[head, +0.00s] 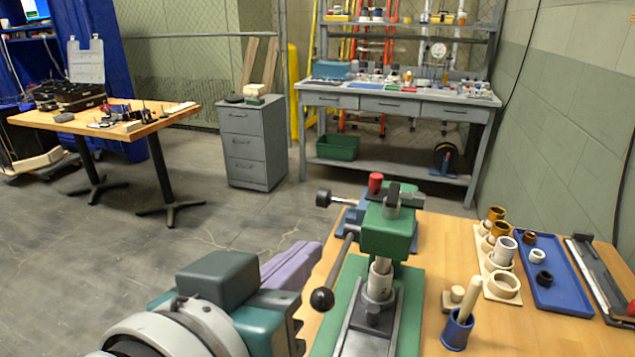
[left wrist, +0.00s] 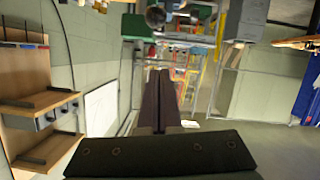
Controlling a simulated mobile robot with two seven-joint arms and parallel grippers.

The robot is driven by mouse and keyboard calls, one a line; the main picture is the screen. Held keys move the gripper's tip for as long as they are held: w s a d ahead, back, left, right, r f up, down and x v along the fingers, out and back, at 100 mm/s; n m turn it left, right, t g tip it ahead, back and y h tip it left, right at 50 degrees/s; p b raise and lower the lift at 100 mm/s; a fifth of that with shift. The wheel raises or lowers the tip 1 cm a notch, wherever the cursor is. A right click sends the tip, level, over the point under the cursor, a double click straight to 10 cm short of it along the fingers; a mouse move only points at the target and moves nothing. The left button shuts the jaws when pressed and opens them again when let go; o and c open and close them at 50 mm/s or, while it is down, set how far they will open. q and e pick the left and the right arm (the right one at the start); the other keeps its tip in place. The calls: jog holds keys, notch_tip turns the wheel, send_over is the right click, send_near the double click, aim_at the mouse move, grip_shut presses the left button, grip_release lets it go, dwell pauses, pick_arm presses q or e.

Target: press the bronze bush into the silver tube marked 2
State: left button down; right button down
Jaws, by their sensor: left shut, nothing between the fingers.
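My left gripper (head: 306,254) has lilac fingers and is left of the green press (head: 388,238), apart from it. In the left wrist view its fingers (left wrist: 158,78) lie together with nothing between them. A silver cylindrical part (head: 380,266) is under the press head, above a grey round piece (head: 377,287); I cannot tell whether it is a tube or the ram. No number 2 is readable. My right gripper is not in view.
The press lever ends in a black ball (head: 322,299) close to my left gripper. A blue tray (head: 570,294) holds several rings.

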aim_at(316, 296)
pick_arm(q)
jog(key=f, duration=0.4)
jog(key=shift+d+f, duration=0.1)
jog(key=shift+d, duration=0.3)
jog(key=shift+b, duration=0.3)
jog(key=shift+f, duration=0.8)
